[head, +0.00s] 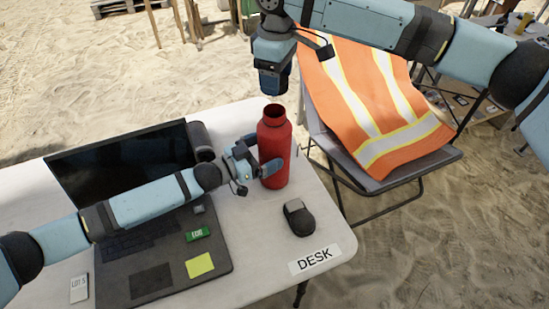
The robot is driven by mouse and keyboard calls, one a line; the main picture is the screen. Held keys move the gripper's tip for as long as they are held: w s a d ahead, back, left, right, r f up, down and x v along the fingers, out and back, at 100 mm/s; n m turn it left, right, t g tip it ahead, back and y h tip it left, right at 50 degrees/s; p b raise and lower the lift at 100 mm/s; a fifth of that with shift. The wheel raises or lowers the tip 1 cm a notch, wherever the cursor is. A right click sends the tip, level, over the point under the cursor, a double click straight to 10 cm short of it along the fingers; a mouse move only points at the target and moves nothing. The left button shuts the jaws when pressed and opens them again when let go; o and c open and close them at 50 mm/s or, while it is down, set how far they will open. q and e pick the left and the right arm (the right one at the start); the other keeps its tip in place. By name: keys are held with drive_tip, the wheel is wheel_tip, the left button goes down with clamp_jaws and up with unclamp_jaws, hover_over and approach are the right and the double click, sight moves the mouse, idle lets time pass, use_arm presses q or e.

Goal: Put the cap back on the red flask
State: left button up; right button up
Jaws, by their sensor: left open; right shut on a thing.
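The red flask (274,152) stands upright near the right end of the desk, its mouth open and uncapped. My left gripper (261,156) is open at the flask's left side, with one finger in front of the flask's lower body. Whether it touches the flask I cannot tell. My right gripper (272,84) points down just above the flask's mouth, shut on a small dark thing that appears to be the cap. The cap is mostly hidden by the gripper, and a small gap shows between it and the flask.
A chair with an orange vest (345,85) stands right of the desk.

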sight(276, 111)
use_arm(q)
drive_tip(key=shift+x, duration=1.35)
drive_tip(key=c, duration=0.9)
drive_tip(key=shift+c, duration=0.2)
use_arm(e)
drive_tip(key=shift+f, duration=2.5)
drive_tip(key=shift+f, duration=0.9)
drive_tip(key=shift+f, duration=0.55)
